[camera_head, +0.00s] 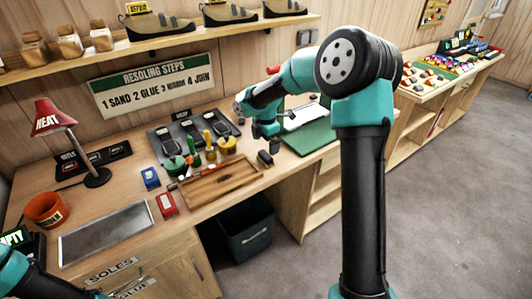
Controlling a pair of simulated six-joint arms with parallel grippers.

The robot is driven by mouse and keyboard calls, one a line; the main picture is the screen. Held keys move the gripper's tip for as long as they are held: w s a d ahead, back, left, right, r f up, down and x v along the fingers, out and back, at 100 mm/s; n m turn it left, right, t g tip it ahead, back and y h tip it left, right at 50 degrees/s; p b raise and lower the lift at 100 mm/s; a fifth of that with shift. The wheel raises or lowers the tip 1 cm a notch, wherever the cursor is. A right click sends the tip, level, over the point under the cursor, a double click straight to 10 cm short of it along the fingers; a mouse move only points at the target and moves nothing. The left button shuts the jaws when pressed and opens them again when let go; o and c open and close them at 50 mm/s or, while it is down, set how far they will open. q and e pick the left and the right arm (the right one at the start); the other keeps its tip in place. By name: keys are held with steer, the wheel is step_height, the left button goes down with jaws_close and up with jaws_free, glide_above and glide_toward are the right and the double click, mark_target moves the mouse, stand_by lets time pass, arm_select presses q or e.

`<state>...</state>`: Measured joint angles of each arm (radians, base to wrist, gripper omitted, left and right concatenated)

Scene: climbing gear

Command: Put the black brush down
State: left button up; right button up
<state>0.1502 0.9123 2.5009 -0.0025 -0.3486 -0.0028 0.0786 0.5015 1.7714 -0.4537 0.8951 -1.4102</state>
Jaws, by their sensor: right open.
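My right arm reaches across from the right, and its gripper (270,146) points down over the workbench, to the right of the wooden tray (240,182). The gripper is open. A small dark block, which looks like the black brush (265,157), is just below the fingertips at the tray's back right corner. I cannot tell whether it touches the fingers or rests fully on the bench. Only parts of my left arm show at the lower left corner; its gripper is out of view.
Green-lidded jars (175,165) and dark soles on a board (163,138) stand behind the tray. A green mat (312,138) lies right of the gripper. A red lamp (52,115), an orange pot (46,209) and a metal plate (105,234) are at the left.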

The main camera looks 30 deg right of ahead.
mark_target(266, 154)
step_height(266, 154, up, 4)
steer(key=shift+f, duration=0.1)
stand_by(0.7)
